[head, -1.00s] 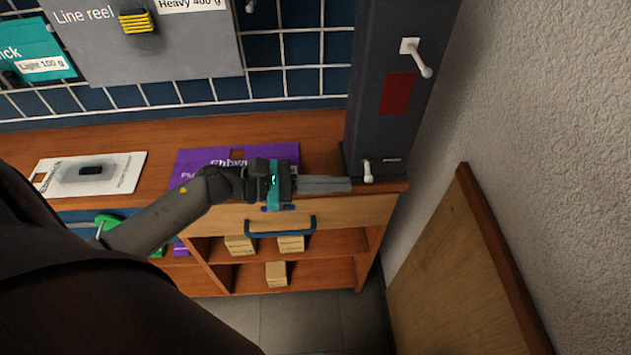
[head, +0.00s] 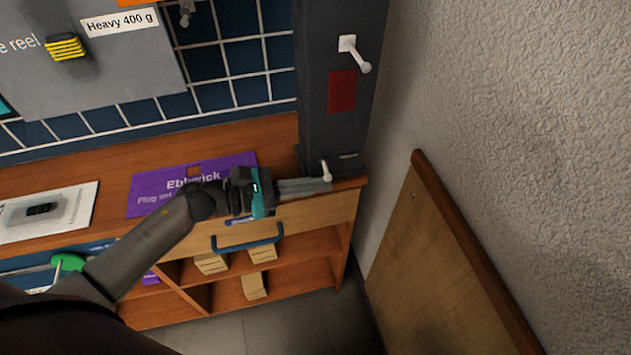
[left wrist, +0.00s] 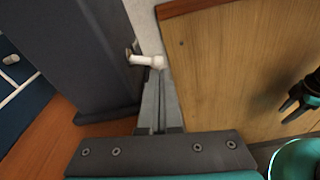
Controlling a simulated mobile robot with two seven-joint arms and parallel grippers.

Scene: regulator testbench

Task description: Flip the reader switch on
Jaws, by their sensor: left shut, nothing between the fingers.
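A tall dark grey column (head: 335,115) stands on the right end of the wooden bench. A small white lever switch (head: 326,172) sits low on its front, beside a small label too small to read. A larger white lever (head: 356,56) sits higher up, above a dark red panel (head: 342,91). My left gripper (head: 328,186) is shut and empty, its fingertips just at the low lever. In the left wrist view the white lever (left wrist: 147,60) lies just beyond the fingertips (left wrist: 158,72); contact is unclear. A dark forked shape (left wrist: 302,96), probably my right gripper, shows at the right edge.
A wooden panel (head: 440,265) leans by the textured wall (head: 510,110) on the right. A drawer with a blue handle (head: 248,240) is under the benchtop, above shelves with small boxes (head: 255,285). A purple sheet (head: 165,187) lies on the bench behind my left arm.

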